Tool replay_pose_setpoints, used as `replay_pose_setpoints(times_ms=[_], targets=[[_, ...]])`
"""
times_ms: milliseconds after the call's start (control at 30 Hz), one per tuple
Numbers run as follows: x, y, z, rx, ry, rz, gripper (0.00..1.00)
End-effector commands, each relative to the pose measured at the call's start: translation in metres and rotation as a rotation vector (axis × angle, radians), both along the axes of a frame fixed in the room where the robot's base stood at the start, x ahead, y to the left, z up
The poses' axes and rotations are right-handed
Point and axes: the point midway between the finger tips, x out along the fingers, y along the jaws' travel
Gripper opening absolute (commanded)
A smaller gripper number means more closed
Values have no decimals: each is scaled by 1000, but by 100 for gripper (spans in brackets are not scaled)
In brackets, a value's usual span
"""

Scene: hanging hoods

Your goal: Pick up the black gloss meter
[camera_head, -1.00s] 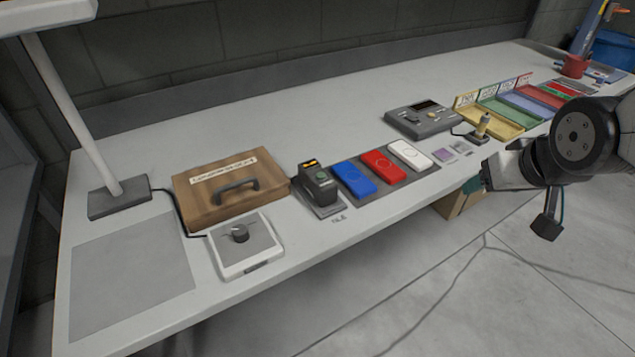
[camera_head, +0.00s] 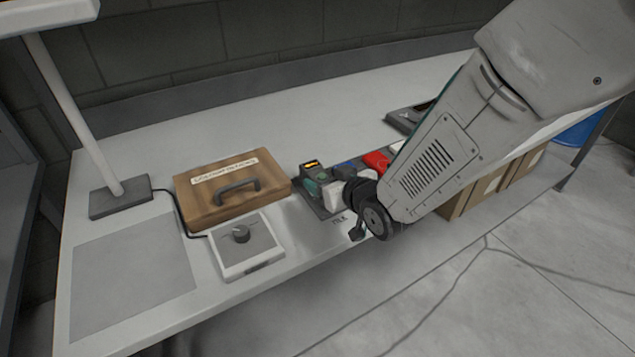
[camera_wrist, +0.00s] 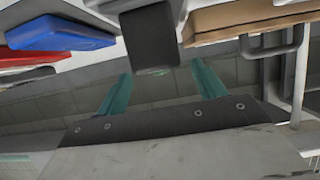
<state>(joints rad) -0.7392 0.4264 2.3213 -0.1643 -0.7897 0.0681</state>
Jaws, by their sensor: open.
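The black gloss meter (camera_head: 312,180) stands on its grey tile on the bench, just right of the wooden case in the head view. In the wrist view the dark body of the meter (camera_wrist: 150,45) shows just past and between the two teal fingertips of my gripper (camera_wrist: 160,85). The fingers are apart, with nothing visibly held. I cannot tell whether a finger touches the meter.
The wooden case (camera_head: 230,190) with a dark handle is left of the meter. A white box with a knob (camera_head: 245,245) sits in front of it. A blue block (camera_wrist: 60,33) and a red block (camera_head: 376,160) lie right of the meter.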

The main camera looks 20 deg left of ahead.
Motion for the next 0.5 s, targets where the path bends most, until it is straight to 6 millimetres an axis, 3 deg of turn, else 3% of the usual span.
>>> replay_pose_setpoints(times_ms=[233,500], targets=[[21,27,-13,-2,1,-1,69],[26,32,-16,-1,0,-1,69]])
